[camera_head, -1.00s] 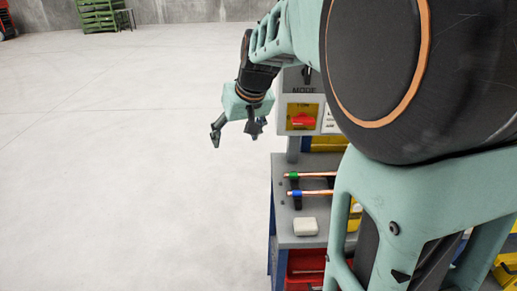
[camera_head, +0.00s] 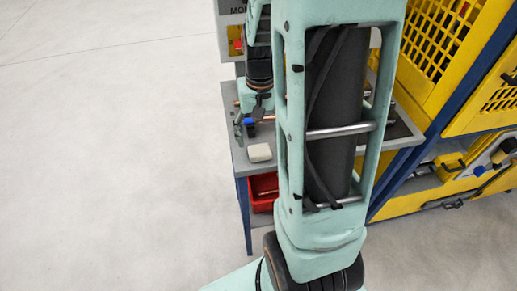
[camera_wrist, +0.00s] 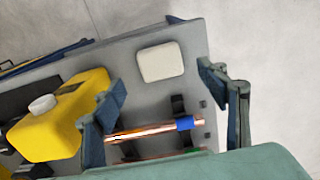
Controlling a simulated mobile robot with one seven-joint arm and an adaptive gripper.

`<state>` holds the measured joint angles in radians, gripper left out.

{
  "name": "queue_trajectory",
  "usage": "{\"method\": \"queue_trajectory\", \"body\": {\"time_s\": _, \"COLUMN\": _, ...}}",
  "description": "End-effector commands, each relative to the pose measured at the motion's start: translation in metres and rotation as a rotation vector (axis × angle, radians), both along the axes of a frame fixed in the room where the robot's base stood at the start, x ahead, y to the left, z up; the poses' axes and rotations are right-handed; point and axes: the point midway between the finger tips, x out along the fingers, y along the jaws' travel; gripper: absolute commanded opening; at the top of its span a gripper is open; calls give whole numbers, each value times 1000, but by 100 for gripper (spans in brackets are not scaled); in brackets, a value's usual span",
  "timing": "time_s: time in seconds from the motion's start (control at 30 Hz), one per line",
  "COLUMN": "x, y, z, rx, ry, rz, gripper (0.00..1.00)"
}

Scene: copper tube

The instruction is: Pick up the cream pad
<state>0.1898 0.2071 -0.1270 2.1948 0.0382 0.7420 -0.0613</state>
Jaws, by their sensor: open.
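The cream pad (camera_head: 260,153) lies flat on the grey bench top near its front left corner. In the wrist view the pad (camera_wrist: 160,62) lies ahead of my gripper (camera_wrist: 165,100), beyond the fingertips and roughly centred between them. My gripper is open and empty, its two fingers spread wide above the bench. In the head view my gripper (camera_head: 252,112) is partly hidden by my arm, behind the pad and over the copper tubes. Nothing touches the pad.
A copper tube (camera_wrist: 140,132) with a blue band rests in black holders just below the pad in the wrist view. A yellow bottle (camera_wrist: 58,115) with a white cap stands to the left. A red bin (camera_head: 263,188) sits under the bench (camera_head: 238,155). Open floor lies left.

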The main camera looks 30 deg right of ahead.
Motion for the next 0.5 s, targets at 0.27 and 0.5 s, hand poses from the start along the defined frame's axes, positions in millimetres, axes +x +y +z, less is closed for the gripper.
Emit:
{"method": "queue_trajectory", "body": {"time_s": 0.27, "x": -3, "y": 2, "z": -32, "rx": 2, "ry": 6, "rz": 1, "gripper": 67}}
{"method": "queue_trajectory", "body": {"time_s": 0.5, "x": -2, "y": 2, "z": -52, "rx": 0, "ry": 0, "rz": 1, "gripper": 67}}
